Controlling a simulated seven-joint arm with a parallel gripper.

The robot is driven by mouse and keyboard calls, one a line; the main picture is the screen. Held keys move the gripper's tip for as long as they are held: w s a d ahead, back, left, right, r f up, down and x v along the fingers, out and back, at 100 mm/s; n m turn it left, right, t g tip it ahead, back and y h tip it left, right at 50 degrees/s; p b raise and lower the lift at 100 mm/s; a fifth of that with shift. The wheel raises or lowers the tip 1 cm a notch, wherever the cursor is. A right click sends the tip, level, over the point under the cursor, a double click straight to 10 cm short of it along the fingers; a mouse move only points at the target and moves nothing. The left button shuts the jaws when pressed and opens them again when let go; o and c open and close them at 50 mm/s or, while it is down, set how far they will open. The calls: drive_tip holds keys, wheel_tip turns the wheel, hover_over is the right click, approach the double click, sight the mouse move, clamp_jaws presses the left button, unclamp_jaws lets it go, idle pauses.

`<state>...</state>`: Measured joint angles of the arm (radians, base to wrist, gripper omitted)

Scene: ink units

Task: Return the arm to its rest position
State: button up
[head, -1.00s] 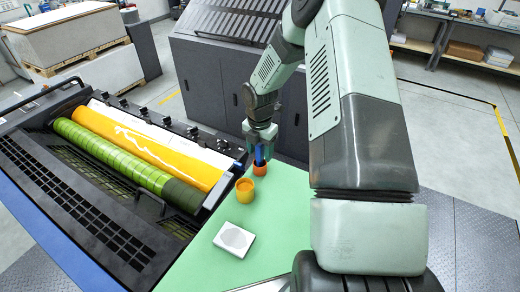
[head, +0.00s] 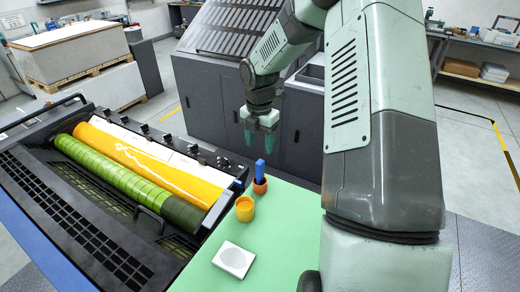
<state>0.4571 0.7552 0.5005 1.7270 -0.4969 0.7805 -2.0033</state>
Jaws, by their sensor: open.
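My gripper (head: 261,138) hangs open and empty, fingers down, in the upper middle of the head view. It is above and apart from a blue-handled tool (head: 260,170), which stands upright in an orange holder (head: 260,187) at the far end of the green table (head: 290,235). A yellow-orange cup (head: 245,209) stands just in front of the holder. A white square block with a round grey face (head: 233,260) lies nearer on the table.
A printing unit with a green roller (head: 120,180) and an orange-yellow roller (head: 150,162) lies left of the table. A dark grey cabinet (head: 215,110) stands behind. Pallets of stacked sheets (head: 75,52) are at the back left.

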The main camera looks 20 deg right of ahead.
idle(0.3)
drive_tip(key=s+a+r+m+t+h, duration=0.1)
drive_tip(key=s+a+r+m, duration=0.1)
drive_tip(key=s+r+m, duration=0.6)
drive_tip(key=s+a+r+m+t+h, duration=0.1)
drive_tip(key=s+r+m, duration=0.2)
drive_tip(key=r, duration=0.8)
drive_tip(key=s+a+r+m+t+y, duration=0.1)
drive_tip(key=s+r+m, duration=0.2)
drive_tip(key=s+m, duration=0.4)
drive_tip(key=s+a+r+m+t+y, duration=0.1)
drive_tip(key=s+r+m+t, duration=0.1)
drive_tip(key=s+r+m, duration=0.2)
drive_tip(key=s+m, duration=0.3)
drive_tip(key=s, duration=0.5)
drive_tip(key=shift+a+m, duration=0.4)
